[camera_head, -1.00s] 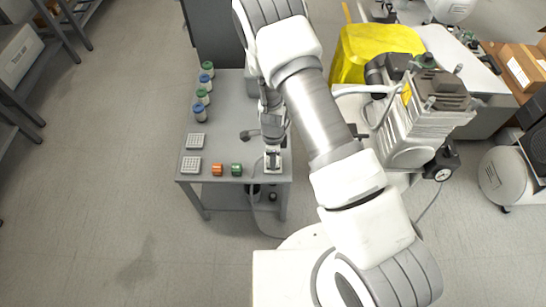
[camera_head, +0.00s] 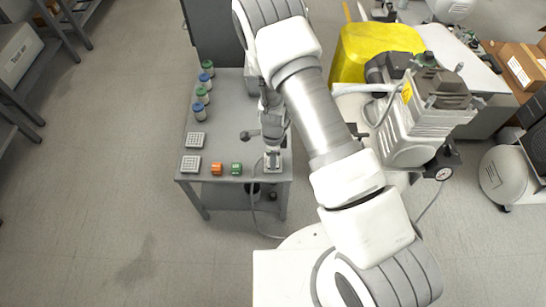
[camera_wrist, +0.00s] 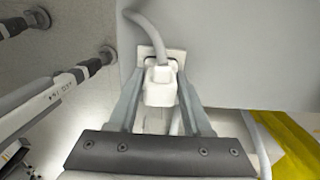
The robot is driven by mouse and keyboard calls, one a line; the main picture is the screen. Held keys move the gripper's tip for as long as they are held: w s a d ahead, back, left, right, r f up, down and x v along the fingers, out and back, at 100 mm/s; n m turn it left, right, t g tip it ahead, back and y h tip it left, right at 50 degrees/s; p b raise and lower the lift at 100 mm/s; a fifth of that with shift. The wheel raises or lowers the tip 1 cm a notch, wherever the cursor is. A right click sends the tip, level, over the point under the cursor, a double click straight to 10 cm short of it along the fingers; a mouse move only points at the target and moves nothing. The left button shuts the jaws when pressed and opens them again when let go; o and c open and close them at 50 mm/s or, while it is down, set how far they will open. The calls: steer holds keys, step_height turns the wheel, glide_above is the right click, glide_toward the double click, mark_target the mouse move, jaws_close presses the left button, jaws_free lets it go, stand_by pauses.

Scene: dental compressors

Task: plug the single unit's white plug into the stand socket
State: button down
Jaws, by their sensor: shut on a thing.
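My gripper (camera_wrist: 160,85) is shut on the white plug (camera_wrist: 160,92), with one finger on each side of it. A grey-white cable (camera_wrist: 146,28) rises from the plug and bends away to the upper left. A pale squarish piece (camera_wrist: 150,51) shows just behind the plug at the fingertips. I cannot tell whether it is the stand socket or whether the plug is seated in anything. In the head view my gripper (camera_head: 272,150) is low over the front right corner of the grey table (camera_head: 225,125), by a small whitish block (camera_head: 272,167). The arm partly hides this spot.
A compressor (camera_head: 420,110) and a yellow bin (camera_head: 370,50) stand to the right. A cable (camera_head: 254,210) hangs off the table's front.

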steer(key=shift+f, duration=0.1)
jaws_free()
steer(key=shift+r, duration=0.2)
steer(key=shift+r+p, duration=2.75)
steer(key=shift+r, duration=0.6)
steer(key=shift+r, duration=0.1)
